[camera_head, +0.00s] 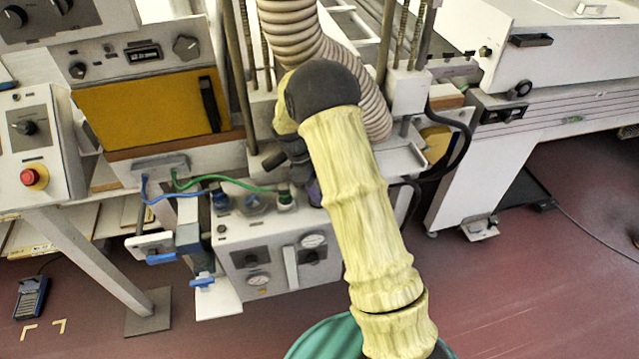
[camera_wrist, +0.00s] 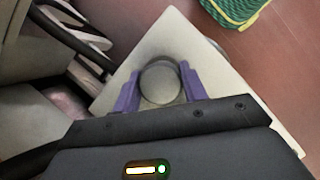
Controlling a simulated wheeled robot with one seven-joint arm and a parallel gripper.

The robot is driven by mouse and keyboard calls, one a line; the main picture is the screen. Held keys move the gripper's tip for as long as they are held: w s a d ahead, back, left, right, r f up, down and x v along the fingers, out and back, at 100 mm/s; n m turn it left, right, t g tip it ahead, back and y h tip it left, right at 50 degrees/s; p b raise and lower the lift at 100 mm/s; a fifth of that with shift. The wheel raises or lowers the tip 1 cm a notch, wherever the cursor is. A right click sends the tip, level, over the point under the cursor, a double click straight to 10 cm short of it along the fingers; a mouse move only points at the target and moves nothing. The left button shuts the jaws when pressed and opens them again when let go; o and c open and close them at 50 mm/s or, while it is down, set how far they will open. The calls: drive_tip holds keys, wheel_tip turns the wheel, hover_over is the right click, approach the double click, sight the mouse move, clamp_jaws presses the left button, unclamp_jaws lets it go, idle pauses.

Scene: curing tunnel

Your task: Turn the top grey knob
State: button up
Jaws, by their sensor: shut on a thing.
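A round grey knob (camera_wrist: 160,84) sits on a pale, flat panel in the wrist view. My gripper (camera_wrist: 160,73) has one purple finger on each side of the knob and is shut on it. In the head view, only a bit of my gripper's purple finger (camera_head: 314,191) shows beside my arm, at the upper right of the white gauge box (camera_head: 235,262). The gripped knob is hidden there behind my arm. I cannot tell from the wrist view whether the knob is turned.
A blue hose and a green hose (camera_head: 225,184) run to fittings on the gauge box, left of my arm. A large ribbed duct (camera_head: 300,36) hangs behind my arm. A coiled green thing (camera_wrist: 235,10) lies at the wrist view's upper right. Red floor is open at right.

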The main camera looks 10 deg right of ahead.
idle(0.4)
drive_tip(key=o, duration=1)
drive_tip(key=shift+c, duration=0.2)
drive_tip(key=shift+r, duration=0.1)
wheel_tip(320, 180, up, 10)
drive_tip(key=shift+f, duration=0.1)
